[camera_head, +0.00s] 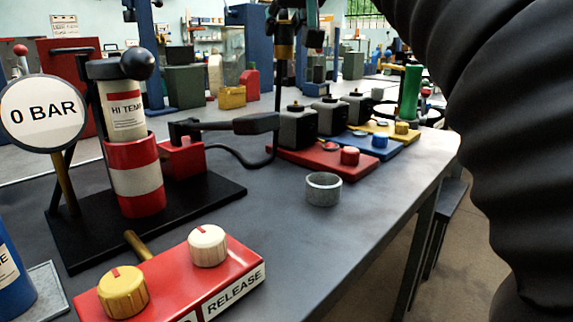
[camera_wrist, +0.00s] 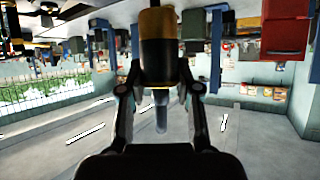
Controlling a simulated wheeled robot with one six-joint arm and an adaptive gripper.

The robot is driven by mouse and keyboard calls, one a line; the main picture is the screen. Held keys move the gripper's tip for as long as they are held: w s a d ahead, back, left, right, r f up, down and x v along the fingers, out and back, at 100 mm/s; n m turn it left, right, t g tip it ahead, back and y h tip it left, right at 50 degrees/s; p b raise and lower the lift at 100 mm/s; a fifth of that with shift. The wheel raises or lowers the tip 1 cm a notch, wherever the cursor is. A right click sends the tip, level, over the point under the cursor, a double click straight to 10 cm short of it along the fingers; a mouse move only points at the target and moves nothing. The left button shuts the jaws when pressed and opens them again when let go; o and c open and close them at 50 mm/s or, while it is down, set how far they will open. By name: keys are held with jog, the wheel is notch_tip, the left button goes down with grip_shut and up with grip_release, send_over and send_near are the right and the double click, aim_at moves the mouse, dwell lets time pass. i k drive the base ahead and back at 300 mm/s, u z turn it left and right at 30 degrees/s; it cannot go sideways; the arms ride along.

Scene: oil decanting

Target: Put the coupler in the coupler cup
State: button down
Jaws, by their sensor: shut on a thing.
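The coupler (camera_wrist: 158,50) is a dark cylinder with a yellow band and a paler narrow end. It is between the fingers of my gripper (camera_wrist: 159,72), which is shut on it. In the head view the coupler (camera_head: 285,42) shows at the top, raised above the bench, with a dark line hanging below it. The coupler cup (camera_head: 323,189), a small grey round cup, stands on the bench lower down and a little right of the coupler. It looks empty. The coupler is apart from the cup.
A red-and-white cylinder (camera_head: 135,180) with a gauge stands on a black base at left. A red box with knobs (camera_head: 170,285) is in front. Several coloured plates with dark blocks (camera_head: 298,128) stand behind the cup. The bench right of the cup is bare.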

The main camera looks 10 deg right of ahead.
aim_at(324, 195)
jog(key=u, duration=0.1)
jog(key=k, duration=0.85)
jog(key=z, duration=0.6)
